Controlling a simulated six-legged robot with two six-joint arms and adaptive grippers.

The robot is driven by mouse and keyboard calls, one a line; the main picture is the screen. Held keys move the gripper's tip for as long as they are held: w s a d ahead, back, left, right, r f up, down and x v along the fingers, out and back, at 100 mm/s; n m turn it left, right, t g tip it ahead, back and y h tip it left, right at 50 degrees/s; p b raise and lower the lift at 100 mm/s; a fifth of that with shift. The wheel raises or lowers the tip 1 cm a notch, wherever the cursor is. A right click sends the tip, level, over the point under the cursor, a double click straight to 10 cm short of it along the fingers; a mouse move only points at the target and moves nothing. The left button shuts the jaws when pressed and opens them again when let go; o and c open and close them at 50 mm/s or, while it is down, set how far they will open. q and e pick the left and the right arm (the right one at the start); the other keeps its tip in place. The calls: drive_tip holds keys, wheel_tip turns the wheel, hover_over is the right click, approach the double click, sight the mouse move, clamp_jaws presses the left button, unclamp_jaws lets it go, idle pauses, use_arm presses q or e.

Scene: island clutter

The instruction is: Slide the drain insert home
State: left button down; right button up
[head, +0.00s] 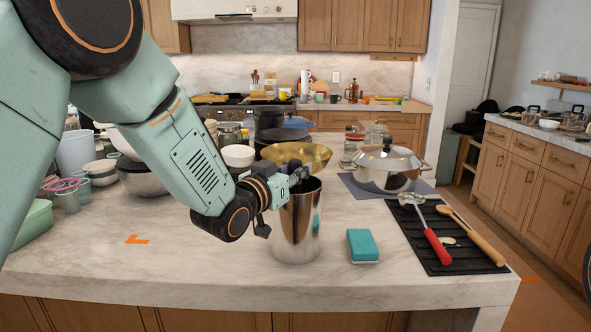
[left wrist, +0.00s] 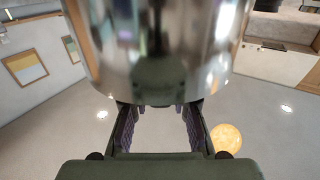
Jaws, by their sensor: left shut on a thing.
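A tall shiny steel canister (head: 297,226) stands upright on the marble island, its open top facing up. My left gripper (head: 298,175) is at the canister's top, over the rim. It is shut on the drain insert, which is hardly visible at the canister's mouth; how deep it sits cannot be told. In the left wrist view, the canister's mirror-like wall (left wrist: 160,60) fills the upper middle. There the fingers of my left gripper (left wrist: 158,112) reach up to its rim, with their tips hidden behind it. My right gripper is not in view.
A brass bowl (head: 298,154) is close behind the canister. A teal sponge (head: 362,245) lies to its right, with a black mat (head: 446,257) of utensils beyond. A lidded steel pot (head: 385,170) stands at the back right.

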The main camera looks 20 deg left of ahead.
use_arm(q)
drive_tip(key=shift+f+b, duration=0.7)
drive_tip(key=shift+f, duration=0.3)
drive_tip(key=c, duration=1.1)
unclamp_jaws()
drive_tip(key=shift+s+f, duration=0.1)
drive_tip(key=shift+f, duration=0.05)
drive_tip(key=v, duration=1.2)
drive_tip(key=shift+a, duration=0.1)
